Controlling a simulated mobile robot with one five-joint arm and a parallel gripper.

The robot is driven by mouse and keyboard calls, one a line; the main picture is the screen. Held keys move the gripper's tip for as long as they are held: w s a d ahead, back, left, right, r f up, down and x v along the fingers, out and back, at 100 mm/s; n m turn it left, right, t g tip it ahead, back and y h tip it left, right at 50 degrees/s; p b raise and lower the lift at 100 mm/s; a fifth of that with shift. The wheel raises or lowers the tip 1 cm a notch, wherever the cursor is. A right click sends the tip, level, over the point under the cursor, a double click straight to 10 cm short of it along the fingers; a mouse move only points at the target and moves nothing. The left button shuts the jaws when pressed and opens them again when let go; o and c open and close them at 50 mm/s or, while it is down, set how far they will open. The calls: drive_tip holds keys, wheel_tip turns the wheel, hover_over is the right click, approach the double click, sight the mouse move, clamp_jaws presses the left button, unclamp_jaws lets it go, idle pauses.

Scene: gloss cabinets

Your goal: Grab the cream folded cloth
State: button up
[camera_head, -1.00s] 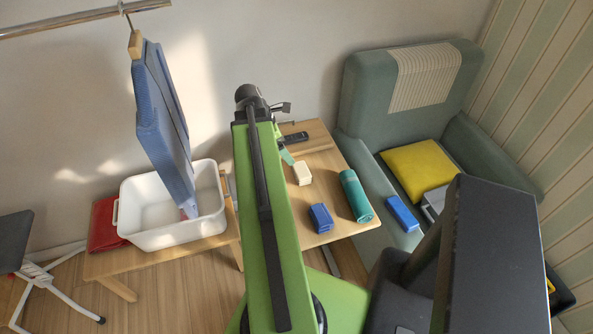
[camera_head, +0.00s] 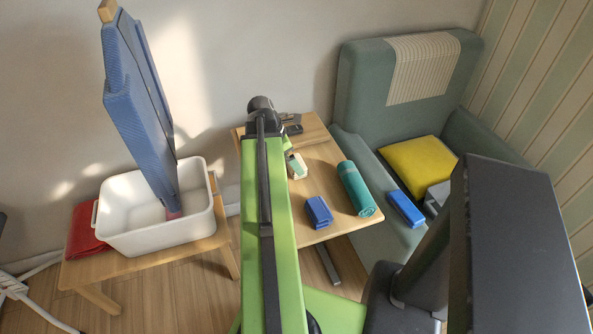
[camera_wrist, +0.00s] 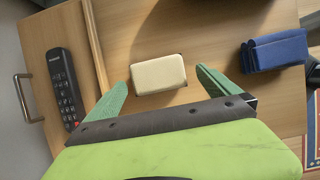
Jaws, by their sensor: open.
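The cream folded cloth (camera_wrist: 158,75) is a small, pale block lying on the wooden table. In the wrist view it sits between the tips of my open gripper (camera_wrist: 161,78), with a gap on each side. In the head view the cloth (camera_head: 300,168) shows at the far end of my arm, partly hidden behind a green finger of my gripper (camera_head: 291,158). The gripper is empty. I cannot tell how far above the tabletop the fingertips are.
A blue folded cloth (camera_wrist: 274,51) lies right of the cream one. A black remote (camera_wrist: 65,88) lies left on a wooden board. A teal roll (camera_head: 355,188) is further right on the table. A white tub (camera_head: 130,226) stands on a bench, left of my arm.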

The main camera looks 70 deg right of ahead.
drive_tip(key=b+x, duration=0.1)
drive_tip(key=x, duration=0.1)
drive_tip(key=b+x, duration=0.2)
drive_tip(key=shift+w+d+f, duration=0.15)
drive_tip(key=shift+f, duration=0.25)
drive_tip(key=shift+r, duration=0.2)
drive_tip(key=shift+c, duration=0.4)
drive_tip(key=c, duration=1.2)
